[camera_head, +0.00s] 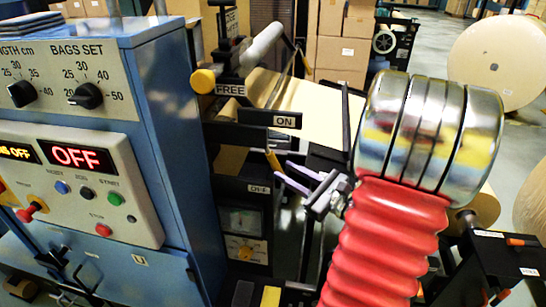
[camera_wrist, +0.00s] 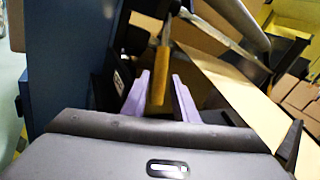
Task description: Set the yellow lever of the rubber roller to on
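The yellow lever (camera_head: 272,160) is a short bar below the ON label (camera_head: 286,121) and above the OFF label (camera_head: 258,188) on the dark machine frame. In the wrist view the yellow lever (camera_wrist: 160,72) hangs between my two purple fingers. My gripper (camera_head: 281,169) is at the lever's end, and in the wrist view my gripper (camera_wrist: 160,76) is open around it, with narrow gaps on both sides. Contact cannot be told. A grey roller (camera_head: 262,48) with a yellow knob (camera_head: 203,80) sits above, near a FREE label (camera_head: 229,89).
A blue cabinet (camera_head: 175,130) with dials and an OFF display (camera_head: 75,156) stands close on the left. Brown paper web (camera_head: 310,105) runs behind the frame. A dial box (camera_head: 243,235) is below. Cartons (camera_head: 340,50) and a large paper roll (camera_head: 495,60) stand behind.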

